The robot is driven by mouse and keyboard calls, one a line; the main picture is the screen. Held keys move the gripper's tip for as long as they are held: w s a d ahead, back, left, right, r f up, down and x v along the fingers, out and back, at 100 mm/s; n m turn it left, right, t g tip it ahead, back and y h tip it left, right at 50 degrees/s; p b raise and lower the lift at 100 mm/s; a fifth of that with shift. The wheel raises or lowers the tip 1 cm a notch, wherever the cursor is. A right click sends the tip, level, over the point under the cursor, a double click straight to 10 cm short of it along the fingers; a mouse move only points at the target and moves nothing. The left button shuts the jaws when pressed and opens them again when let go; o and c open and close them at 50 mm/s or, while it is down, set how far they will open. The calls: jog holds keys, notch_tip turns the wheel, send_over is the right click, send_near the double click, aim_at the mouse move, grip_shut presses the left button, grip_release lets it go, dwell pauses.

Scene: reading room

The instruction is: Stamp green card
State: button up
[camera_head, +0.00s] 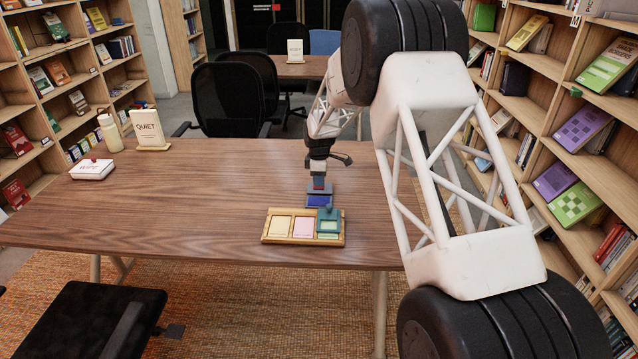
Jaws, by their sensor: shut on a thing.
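A wooden tray (265,238) lies near the table's front edge with a yellow card (280,226), a pink card (304,227) and a green card (328,236) side by side. A teal block with a small knob (328,216) covers the back part of the green card's compartment. My gripper (319,172) points down just behind the tray. It is shut on a small dark stamp-like thing (318,186), right above a blue pad (318,200). I cannot tell whether the held thing touches the pad.
A white box (92,169), a cream bottle (110,133) and a "QUIET" sign (148,129) stand at the table's left. The wooden table (190,210) is clear between them and the tray. Chairs (233,98) stand behind, with bookshelves on both sides.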

jog(key=shift+r, duration=0.25)
jog(key=shift+s, duration=0.1)
jog(key=s+d, duration=0.4)
jog(key=s, duration=0.8)
jog(key=shift+s, duration=0.35)
jog(key=shift+f, duration=2.9)
jog(key=shift+f, duration=0.55)
jog(key=shift+r, duration=0.15)
dwell(0.3)
notch_tip(320, 180, up, 7)
dwell(1.0)
jog(key=shift+a, duration=0.1)
dwell(0.7)
